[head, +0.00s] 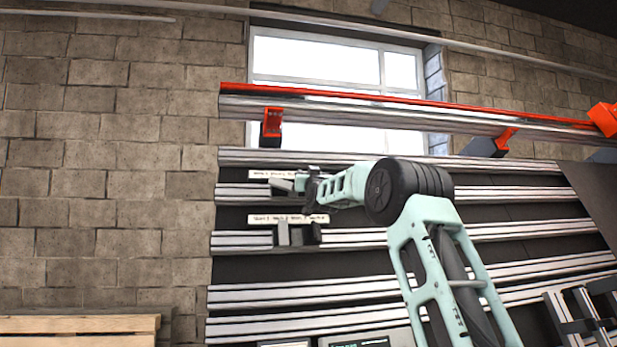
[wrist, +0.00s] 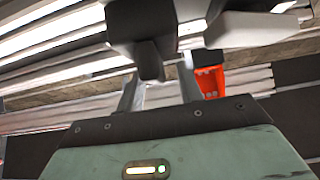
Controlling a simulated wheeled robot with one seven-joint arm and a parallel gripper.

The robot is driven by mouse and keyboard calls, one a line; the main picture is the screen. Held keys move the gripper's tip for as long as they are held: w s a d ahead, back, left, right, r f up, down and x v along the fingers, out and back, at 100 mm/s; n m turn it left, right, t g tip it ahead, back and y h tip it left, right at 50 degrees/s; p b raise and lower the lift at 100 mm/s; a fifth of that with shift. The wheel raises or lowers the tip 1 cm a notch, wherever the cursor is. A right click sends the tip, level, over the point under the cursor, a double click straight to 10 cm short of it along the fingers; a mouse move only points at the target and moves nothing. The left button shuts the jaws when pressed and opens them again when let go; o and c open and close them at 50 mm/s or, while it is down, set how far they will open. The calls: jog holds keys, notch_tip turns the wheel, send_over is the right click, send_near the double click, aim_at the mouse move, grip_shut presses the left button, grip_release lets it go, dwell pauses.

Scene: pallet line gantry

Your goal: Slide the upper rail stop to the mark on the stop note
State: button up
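The upper rail stop (head: 283,184), a grey block, sits on the upper of the two labelled rails in the head view, just left of my gripper (head: 308,186). A pale stop note (head: 268,174) with small print lies above it; its print is too small to read. In the wrist view my gripper (wrist: 160,82) has its two fingers apart. A dark knob (wrist: 149,62) shows between and just beyond the fingertips, nearer the left finger, with a visible gap on the right. I cannot tell whether a finger touches it.
A second grey stop (head: 283,232) and pale note (head: 288,219) are on the rail below. An orange bracket (head: 271,128) hangs from the orange-topped beam (head: 370,108) above. More rails run below. A wooden pallet (head: 80,324) stands at lower left.

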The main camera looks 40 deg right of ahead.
jog(key=shift+s+f, duration=0.1)
jog(key=shift+s+a+f+b, duration=0.1)
jog(key=shift+s+f+b, duration=0.1)
jog(key=shift+b, duration=0.25)
jog(key=b+v, duration=1)
jog(key=v, duration=0.6)
jog(key=shift+s+a+b, duration=0.25)
jog(key=shift+s+b, duration=0.05)
jog(key=shift+r, duration=0.1)
